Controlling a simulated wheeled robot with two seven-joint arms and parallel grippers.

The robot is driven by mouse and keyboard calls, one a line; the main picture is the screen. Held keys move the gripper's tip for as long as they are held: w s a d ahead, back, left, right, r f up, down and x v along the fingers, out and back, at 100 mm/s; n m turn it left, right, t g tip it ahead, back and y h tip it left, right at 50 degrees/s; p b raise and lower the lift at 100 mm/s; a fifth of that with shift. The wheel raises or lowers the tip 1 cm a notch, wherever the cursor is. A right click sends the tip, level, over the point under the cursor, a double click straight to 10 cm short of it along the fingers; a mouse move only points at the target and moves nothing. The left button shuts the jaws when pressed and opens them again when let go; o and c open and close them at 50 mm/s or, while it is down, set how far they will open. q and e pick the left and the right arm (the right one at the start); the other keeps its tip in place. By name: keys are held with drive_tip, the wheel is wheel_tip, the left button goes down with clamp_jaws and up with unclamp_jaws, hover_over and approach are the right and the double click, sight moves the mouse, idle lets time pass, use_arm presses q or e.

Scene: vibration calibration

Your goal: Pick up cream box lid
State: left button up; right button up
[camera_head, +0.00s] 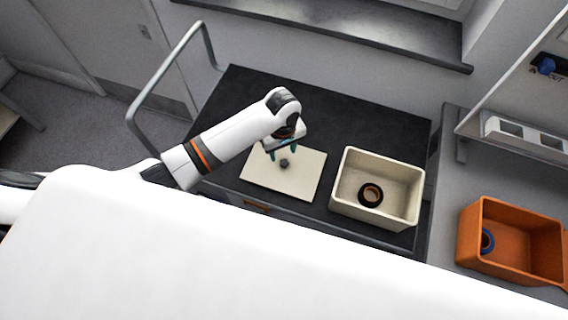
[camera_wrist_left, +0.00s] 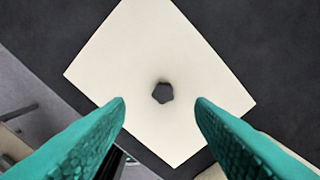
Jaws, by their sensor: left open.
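The cream box lid (camera_head: 300,184) is a flat square plate lying on the dark cart top, with a small dark knob (camera_head: 284,162) at its middle. In the left wrist view the lid (camera_wrist_left: 135,55) lies below, and its knob (camera_wrist_left: 162,93) shows between and beyond my fingertips. My left gripper (camera_head: 282,152) is open and empty above the lid, with teal fingers apart on both sides of the knob; it also shows in the left wrist view (camera_wrist_left: 160,102). An open cream box (camera_head: 408,205) stands right of the lid. My right gripper is not in view.
An orange bin (camera_head: 512,265) with a blue ring (camera_head: 487,240) stands further right. The cart (camera_head: 345,115) has a grey handle (camera_head: 158,82) at left. Its top is clear behind the lid.

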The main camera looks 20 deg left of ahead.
sight(284, 162)
use_arm(q)
drive_tip(key=shift+w+d+f+p, duration=0.1)
drive_tip(key=shift+f+p, duration=0.1)
drive_tip(key=shift+f, duration=1.35)
drive_tip(key=shift+d+f+p, duration=0.1)
drive_tip(key=shift+f+p, duration=0.05)
drive_tip(key=shift+f, duration=1.4)
drive_tip(key=shift+c, duration=0.6)
clamp_jaws()
drive_tip(key=shift+r, duration=0.1)
